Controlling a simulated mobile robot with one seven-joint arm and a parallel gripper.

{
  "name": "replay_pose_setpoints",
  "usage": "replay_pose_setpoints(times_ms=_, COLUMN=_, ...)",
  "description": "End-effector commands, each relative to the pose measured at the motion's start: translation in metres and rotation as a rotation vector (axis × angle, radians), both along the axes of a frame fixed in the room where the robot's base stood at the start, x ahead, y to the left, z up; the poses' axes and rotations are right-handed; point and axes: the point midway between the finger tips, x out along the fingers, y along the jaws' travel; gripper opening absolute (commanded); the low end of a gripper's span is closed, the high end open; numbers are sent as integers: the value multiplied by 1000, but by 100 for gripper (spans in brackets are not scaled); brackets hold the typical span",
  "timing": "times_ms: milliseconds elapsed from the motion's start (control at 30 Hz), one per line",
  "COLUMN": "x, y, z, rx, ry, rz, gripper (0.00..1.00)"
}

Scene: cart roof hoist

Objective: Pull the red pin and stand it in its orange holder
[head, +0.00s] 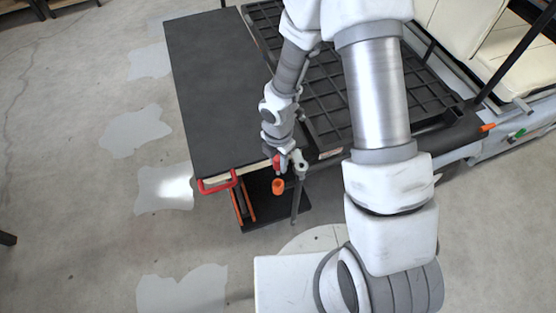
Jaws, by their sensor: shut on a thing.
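My gripper (281,160) is at the near edge of the dark table, pointing down, seen small from above. It is shut on the red pin (277,162). Only a small red part of the pin shows; the rest is hidden by the fingers. The orange holder (278,186), a short round cup with a dark opening, is just below the gripper in the picture. I cannot tell whether the pin touches the holder or anything else.
A dark flat-topped table (215,90) with a red handle (216,184) is left of my arm. A grey rod (298,190) stands right beside the holder. A black grid rack (335,110) and a cart with cream seats (500,45) lie right. Floor is clear at left.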

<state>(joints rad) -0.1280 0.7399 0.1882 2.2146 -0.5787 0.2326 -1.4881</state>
Motion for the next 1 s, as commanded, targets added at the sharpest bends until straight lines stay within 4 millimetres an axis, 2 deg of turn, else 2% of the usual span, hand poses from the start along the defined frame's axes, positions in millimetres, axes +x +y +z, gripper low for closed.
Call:
replay_pose_setpoints(times_ms=167, x=0, y=0, z=0, rx=0, ry=0, rz=0, gripper=0)
replay_pose_setpoints(times_ms=800, x=0, y=0, z=-53, rx=1, ry=-1, rz=1, gripper=0)
replay_pose_setpoints(times_ms=1000, x=0, y=0, z=-58, rx=1, ry=-1, rz=0, gripper=0)
